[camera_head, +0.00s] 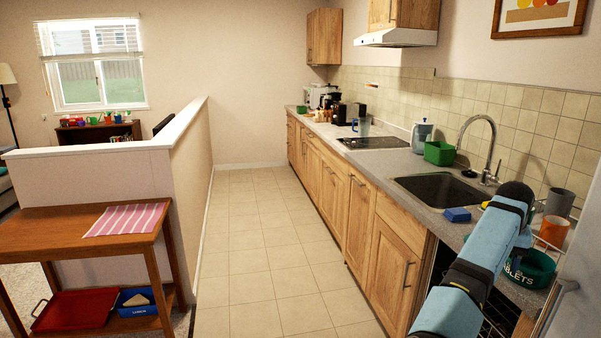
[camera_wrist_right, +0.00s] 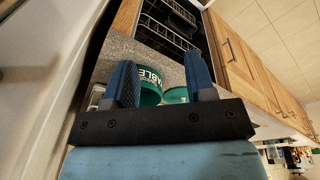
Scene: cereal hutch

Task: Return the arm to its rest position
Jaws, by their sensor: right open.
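My right arm shows in the head view, raised over the counter's near end; its gripper is hidden there behind the arm. In the right wrist view my right gripper (camera_wrist_right: 161,80) is open, with its two blue fingers spread apart. A green tub with white lettering reading "TABLETS" (camera_head: 530,268) stands on the counter to the right of my arm. The same tub (camera_wrist_right: 149,84) shows beyond the fingers in the wrist view, with a round green piece (camera_wrist_right: 176,95) beside it. Nothing is visibly held. My left gripper is not in view.
An orange cup (camera_head: 553,231) and a grey cup (camera_head: 560,202) stand near the tub. A blue block (camera_head: 457,214) lies by the sink (camera_head: 435,188). The dishwasher rack (camera_wrist_right: 170,33) shows below the counter. The tiled floor (camera_head: 260,250) is clear.

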